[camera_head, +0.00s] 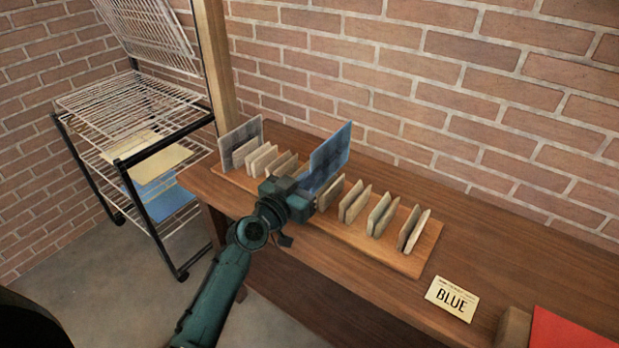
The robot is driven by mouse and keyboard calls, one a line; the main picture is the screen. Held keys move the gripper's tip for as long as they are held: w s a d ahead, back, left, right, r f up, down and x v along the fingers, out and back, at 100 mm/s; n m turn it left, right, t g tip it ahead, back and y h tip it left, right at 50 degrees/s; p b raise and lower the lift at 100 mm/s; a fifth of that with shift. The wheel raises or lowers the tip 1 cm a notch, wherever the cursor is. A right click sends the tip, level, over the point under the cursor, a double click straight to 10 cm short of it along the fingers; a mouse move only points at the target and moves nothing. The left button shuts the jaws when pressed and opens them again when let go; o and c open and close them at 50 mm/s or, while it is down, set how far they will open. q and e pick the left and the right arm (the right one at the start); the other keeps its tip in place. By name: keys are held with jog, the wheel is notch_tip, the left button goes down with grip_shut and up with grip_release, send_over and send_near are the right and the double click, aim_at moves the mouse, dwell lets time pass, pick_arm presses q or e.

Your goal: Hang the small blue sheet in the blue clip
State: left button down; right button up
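A small blue sheet (331,156) stands upright, slightly tilted, above the middle of a wooden slotted holder (425,243) on the bench. My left gripper (301,190) is right at the sheet's lower left side, with the wrist in front of it. Its fingers are mostly hidden, so I cannot tell whether they are shut on the sheet, or whether the sheet's lower edge sits in a slot. I see no blue clip. My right gripper is out of view.
Several pale upright dividers line the holder, with a grey sheet (240,143) at its left end. A wire rack (130,105) at left holds yellowish sheets and a blue sheet (160,192). A red sheet (575,331) lies at bottom right. The bench's back right is clear.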

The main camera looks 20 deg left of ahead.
pick_arm(q)
jog(key=v, duration=0.7)
dwell(0.7)
